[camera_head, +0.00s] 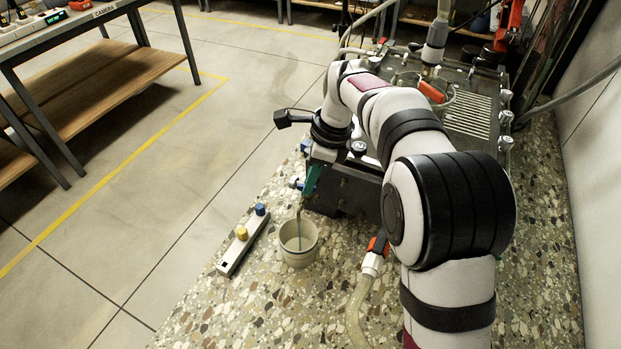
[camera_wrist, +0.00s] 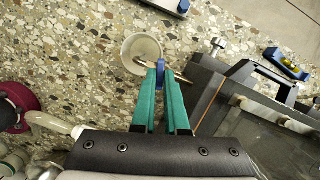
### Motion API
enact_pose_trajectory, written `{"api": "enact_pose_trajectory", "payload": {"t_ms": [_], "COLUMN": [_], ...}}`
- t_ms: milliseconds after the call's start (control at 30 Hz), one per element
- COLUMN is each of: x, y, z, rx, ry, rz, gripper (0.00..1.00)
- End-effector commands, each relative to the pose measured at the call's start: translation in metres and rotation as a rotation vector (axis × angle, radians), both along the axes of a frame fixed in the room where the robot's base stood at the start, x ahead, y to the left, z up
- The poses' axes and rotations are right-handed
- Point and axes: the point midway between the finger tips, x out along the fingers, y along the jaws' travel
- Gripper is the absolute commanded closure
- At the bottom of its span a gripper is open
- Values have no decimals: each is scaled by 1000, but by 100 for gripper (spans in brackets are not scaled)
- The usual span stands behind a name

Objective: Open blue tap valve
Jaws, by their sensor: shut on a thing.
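The blue tap valve (camera_wrist: 160,70) sits between the green fingertips of my gripper (camera_wrist: 161,72) in the wrist view, and the gripper is shut on it. In the head view the valve shows as a small blue part (camera_head: 298,184) beside my green gripper fingers (camera_head: 309,181), at the near left side of the tank. The fingers hide part of the valve. A thin spout or tube reaches down from the tap towards a white cup (camera_head: 285,242), which stands on the terrazzo top. The cup also shows just beyond the fingertips in the wrist view (camera_wrist: 130,49).
An orange-handled valve (camera_head: 378,244) with a hose is at the right. The dark tank (camera_head: 350,190) edge is close to my gripper.

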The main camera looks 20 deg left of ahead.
Motion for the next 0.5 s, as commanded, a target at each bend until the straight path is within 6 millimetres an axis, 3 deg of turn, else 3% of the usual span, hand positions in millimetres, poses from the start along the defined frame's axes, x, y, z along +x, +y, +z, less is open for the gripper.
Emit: {"api": "enact_pose_trajectory", "payload": {"t_ms": [200,500], "x": [2,3], "y": [1,2], "z": [0,0], "rx": [1,1], "ry": [-1,-1], "rz": [261,361], "gripper": [100,100]}}
